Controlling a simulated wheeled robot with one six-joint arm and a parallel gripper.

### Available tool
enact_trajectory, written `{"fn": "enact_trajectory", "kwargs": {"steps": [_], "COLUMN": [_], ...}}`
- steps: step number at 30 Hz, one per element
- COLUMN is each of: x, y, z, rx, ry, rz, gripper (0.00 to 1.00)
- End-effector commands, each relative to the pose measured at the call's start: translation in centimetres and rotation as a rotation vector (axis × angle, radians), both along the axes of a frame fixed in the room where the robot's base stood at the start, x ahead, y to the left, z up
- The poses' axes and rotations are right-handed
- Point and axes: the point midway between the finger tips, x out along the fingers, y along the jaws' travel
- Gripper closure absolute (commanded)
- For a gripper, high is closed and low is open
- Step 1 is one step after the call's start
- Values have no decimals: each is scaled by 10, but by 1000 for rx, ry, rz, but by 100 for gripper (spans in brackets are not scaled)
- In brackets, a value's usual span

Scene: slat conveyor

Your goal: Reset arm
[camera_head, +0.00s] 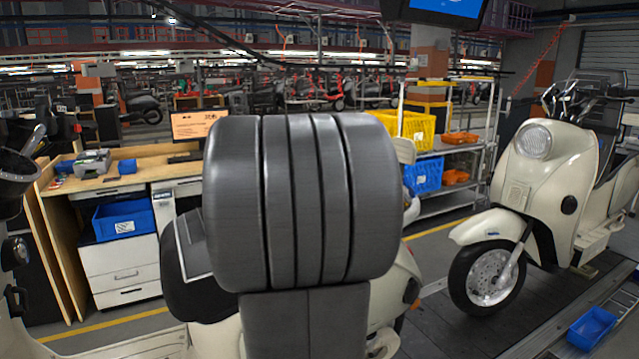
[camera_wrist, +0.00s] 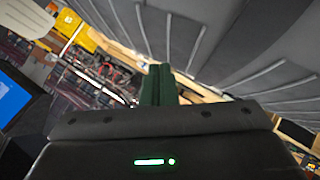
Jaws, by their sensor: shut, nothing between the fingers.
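My gripper (camera_wrist: 158,86) shows in the wrist view as two dark green fingers side by side, closed together with nothing between them. My gripper does not show in the head view.
A cream scooter (camera_head: 545,185) stands at the right on the slat conveyor (camera_head: 440,330). Another cream scooter is partly hidden behind my arm. A wooden workbench (camera_head: 130,165) with a blue bin (camera_head: 125,218) is at the left. A shelf holds a yellow crate (camera_head: 412,128).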

Motion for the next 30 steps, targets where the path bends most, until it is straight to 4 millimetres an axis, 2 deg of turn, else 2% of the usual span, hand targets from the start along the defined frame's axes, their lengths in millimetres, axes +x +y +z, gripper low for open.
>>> {"fn": "enact_trajectory", "kwargs": {"steps": [1, 6, 12, 18, 30], "x": [-10, -35, -54, -60, -56], "y": [-4, -13, -20, -21, -20], "z": [9, 37, 58, 64, 61], "rx": [3, 3, 2, 3, 2], "ry": [-11, -12, -11, -9, -8], "rz": [-2, 0, 0, 2, 2], "gripper": [100, 100, 100, 100, 100]}}
